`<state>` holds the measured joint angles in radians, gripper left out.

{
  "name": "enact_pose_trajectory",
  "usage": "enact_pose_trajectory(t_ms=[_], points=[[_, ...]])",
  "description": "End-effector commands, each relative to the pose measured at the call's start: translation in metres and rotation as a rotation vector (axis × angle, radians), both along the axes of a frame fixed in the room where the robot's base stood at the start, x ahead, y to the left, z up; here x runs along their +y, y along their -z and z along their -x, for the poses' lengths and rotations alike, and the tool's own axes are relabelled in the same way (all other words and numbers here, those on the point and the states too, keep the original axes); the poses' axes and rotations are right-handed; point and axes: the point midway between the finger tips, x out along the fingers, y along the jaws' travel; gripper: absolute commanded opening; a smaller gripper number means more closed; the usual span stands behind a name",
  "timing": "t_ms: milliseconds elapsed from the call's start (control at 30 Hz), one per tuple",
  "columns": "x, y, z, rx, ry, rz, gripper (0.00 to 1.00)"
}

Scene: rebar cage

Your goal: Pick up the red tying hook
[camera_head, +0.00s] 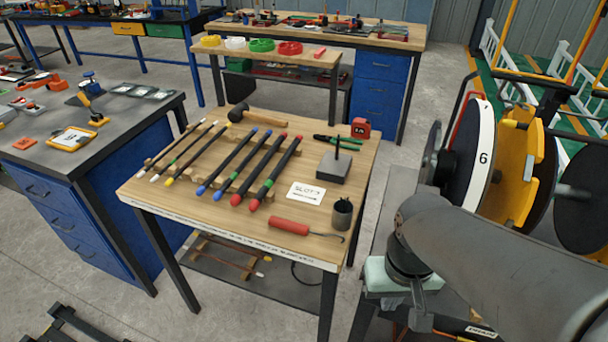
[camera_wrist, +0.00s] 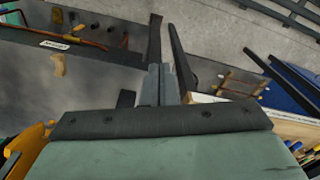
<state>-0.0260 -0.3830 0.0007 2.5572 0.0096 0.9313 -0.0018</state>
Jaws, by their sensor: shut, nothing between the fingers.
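The red tying hook (camera_head: 290,226) lies on the wooden table (camera_head: 150,191) near its front right edge in the head view. It has a red handle at the left and a thin dark hook end at the right. My gripper (camera_head: 421,312) is to the right of the table and apart from the hook. In the wrist view my gripper (camera_wrist: 162,80) has its fingers together with nothing between them. I cannot make out the hook in the wrist view.
A dark cup (camera_head: 342,213), a white card (camera_head: 306,192) and a dark block with a post (camera_head: 334,167) stand near the hook. Several colour-tipped bars lie on the table's left half. Reels (camera_head: 480,155) stand at the right. A grey workbench (camera_wrist: 85,85) shows in the wrist view.

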Motion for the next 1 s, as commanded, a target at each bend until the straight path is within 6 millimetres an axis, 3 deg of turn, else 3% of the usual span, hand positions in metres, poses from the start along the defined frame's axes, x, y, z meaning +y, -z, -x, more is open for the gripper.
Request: enact_pose_trajectory(t_ms=[467, 667, 1000], points=[[0.0, 0.0, 0.0, 0.0, 0.0, 0.0, 0.0], [0.0, 0.0, 0.0, 0.0, 0.0, 0.0, 0.5], [-0.0013, -0.0041, -0.0067, 0.0, -0.007, 0.0, 0.51]])
